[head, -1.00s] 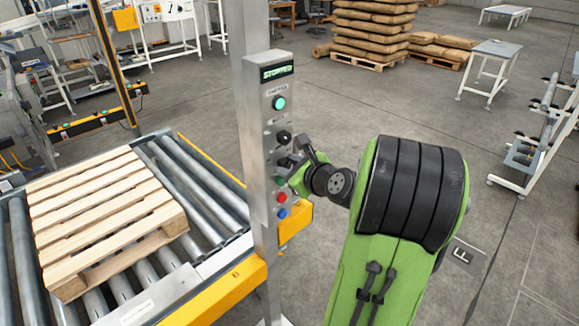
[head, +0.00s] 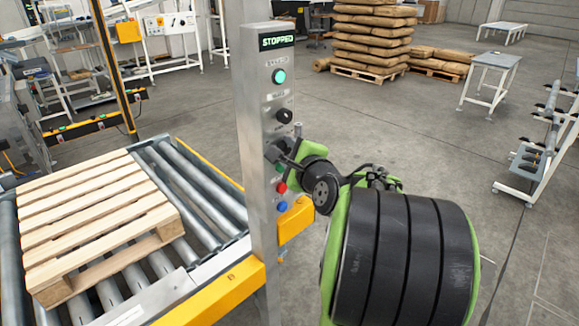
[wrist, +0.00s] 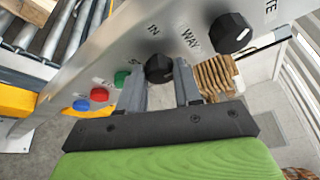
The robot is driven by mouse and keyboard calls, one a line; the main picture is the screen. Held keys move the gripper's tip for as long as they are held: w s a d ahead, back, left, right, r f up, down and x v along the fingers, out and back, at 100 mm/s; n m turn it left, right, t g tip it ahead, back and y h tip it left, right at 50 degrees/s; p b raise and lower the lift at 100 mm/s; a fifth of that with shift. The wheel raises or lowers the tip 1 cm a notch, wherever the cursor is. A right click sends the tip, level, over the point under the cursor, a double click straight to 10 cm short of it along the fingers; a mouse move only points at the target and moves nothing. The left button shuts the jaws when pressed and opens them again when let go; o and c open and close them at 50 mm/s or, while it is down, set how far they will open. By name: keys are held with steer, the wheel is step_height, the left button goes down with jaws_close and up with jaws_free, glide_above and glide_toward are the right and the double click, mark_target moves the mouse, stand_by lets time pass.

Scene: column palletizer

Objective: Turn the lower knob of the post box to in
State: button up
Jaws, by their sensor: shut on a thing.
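The post box (head: 262,185) is a tall grey metal panel with a lit "STOPPED" display. Its lower black knob (wrist: 159,67) sits between my gripper's two fingertips in the wrist view, with the words "IN" and "WAY" printed beside it. My gripper (wrist: 160,80) is shut on this knob, one grey finger on each side. The knob's pointer is hard to make out. In the head view my gripper (head: 284,152) is against the panel and largely covers the lower knob. The upper black knob (head: 284,115) is above it and also shows in the wrist view (wrist: 230,33).
Green (wrist: 122,78), red (wrist: 99,94) and blue (wrist: 80,105) buttons sit close beside the held knob. A roller conveyor with a wooden pallet (head: 95,215) stands left.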

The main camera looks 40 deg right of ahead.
steer(key=n+t+b, duration=0.1)
steer(key=n+b, duration=0.1)
steer(key=b, duration=0.2)
steer(key=f+n+h+b, duration=0.1)
steer(key=n+b, duration=0.1)
steer(key=b, duration=0.2)
steer(key=shift+n+t+b, duration=0.3)
steer(key=shift+t+b, duration=0.05)
steer(key=shift+t, duration=0.05)
steer(key=n+b, duration=0.1)
steer(key=b, duration=0.1)
steer(key=shift+r+n+t+b, duration=0.1)
steer(key=shift+n+t+b, duration=0.2)
steer(key=shift+t+b, duration=0.1)
steer(key=shift+r+n+b, duration=0.1)
steer(key=shift+n+b, duration=0.2)
steer(key=shift+b, duration=0.2)
steer(key=shift+r, duration=0.15)
steer(key=o, duration=1)
steer(key=shift+o, duration=0.2)
steer(key=b+v, duration=0.1)
steer(key=v, duration=1.4)
steer(key=shift+s+a+f, duration=0.15)
steer(key=shift+s+f, duration=0.15)
steer(key=shift+f, duration=0.1)
